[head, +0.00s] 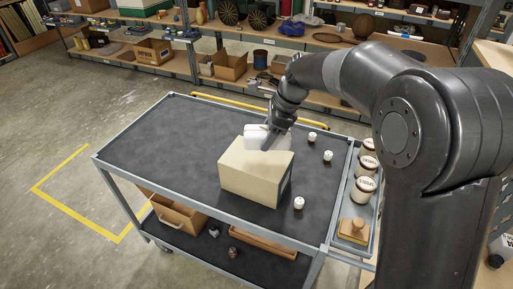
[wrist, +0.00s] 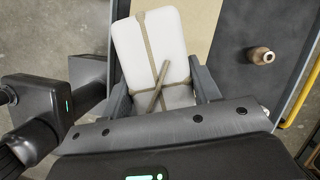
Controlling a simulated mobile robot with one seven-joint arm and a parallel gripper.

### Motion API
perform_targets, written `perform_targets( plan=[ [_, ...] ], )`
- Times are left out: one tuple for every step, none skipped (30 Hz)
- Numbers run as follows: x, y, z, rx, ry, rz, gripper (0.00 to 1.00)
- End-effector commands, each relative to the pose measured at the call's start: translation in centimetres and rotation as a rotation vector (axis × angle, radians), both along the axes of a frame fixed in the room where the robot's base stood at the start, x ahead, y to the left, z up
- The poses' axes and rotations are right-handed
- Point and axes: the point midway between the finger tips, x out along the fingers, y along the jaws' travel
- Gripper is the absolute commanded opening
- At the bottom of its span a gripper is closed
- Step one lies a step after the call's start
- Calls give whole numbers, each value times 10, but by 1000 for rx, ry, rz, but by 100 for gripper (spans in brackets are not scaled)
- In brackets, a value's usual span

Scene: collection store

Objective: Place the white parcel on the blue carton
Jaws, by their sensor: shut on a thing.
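The white parcel (head: 256,135) is at the far edge of the top of a tan carton (head: 250,178), which stands on the grey cart. The carton looks tan, not blue, with a dark mark on its right side. In the wrist view the white parcel (wrist: 178,38) is tied with tan cord and lies between my fingers, with the carton's tan top (wrist: 204,22) behind it. My gripper (head: 270,139) is shut on the parcel; it also shows in the wrist view (wrist: 162,88). I cannot tell whether the parcel touches the carton.
The cart top (head: 165,140) is clear left of the carton. Several small white-topped bottles (head: 299,203) stand to its right. A side tray (head: 338,236) holds jars (head: 363,190) and a wooden-handled stamp (head: 354,229). A yellow rail (head: 232,102) runs along the far edge.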

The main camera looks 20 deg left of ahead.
Motion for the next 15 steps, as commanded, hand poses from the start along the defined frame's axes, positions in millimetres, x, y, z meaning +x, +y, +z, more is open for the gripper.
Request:
perform_targets(
  plan=[
    [-2, 10, -6, 0, 0, 1, 20],
    [-2, 15, -8, 0, 0, 2, 20],
    [-3, 20, -11, 0, -1, 2, 20],
    [-3, 23, -14, 1, -1, 1, 20],
    [-3, 26, -15, 0, -1, 0, 20],
    [-3, 28, -17, 0, -1, 0, 20],
    [-4, 30, -17, 0, 0, -1, 20],
    [-4, 31, -18, 0, 0, -1, 20],
    [-4, 31, -20, 0, 0, -1, 20],
    [-4, 32, -21, 0, 0, -1, 20],
    [-4, 32, -24, 0, 0, -2, 20],
    [-4, 31, -28, 0, 0, -2, 20],
    [-4, 31, -33, 0, 0, -1, 20],
    [-4, 31, -37, -2, 1, -1, 20],
    [-4, 31, -44, -2, 2, -1, 20]
  ],
)
